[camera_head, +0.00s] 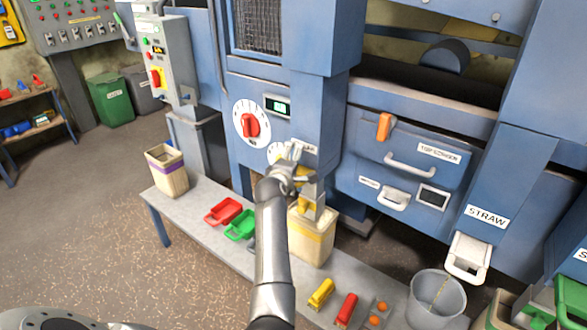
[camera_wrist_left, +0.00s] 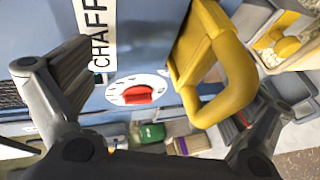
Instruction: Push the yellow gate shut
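The yellow gate (camera_head: 306,203) is on the blue machine, above a cream bin (camera_head: 312,238) on the grey bench. It is partly hidden behind my left gripper (camera_head: 292,160) in the head view. In the left wrist view the gate's looped yellow handle (camera_wrist_left: 238,85) is close in front, beside a CHAFF label (camera_wrist_left: 92,32). My left gripper (camera_wrist_left: 172,92) is open there, its fingers wide apart, with the handle nearer the right finger. I see no clear contact. My right gripper is not in view.
The bench (camera_head: 195,198) holds another cream bin (camera_head: 167,170), red (camera_head: 223,210) and green (camera_head: 240,226) scoops, and yellow (camera_head: 321,293) and red (camera_head: 347,308) items. A grey bucket (camera_head: 436,298) stands at right under the STRAW chute (camera_head: 468,258). A red dial (camera_head: 251,124) is left of the gripper.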

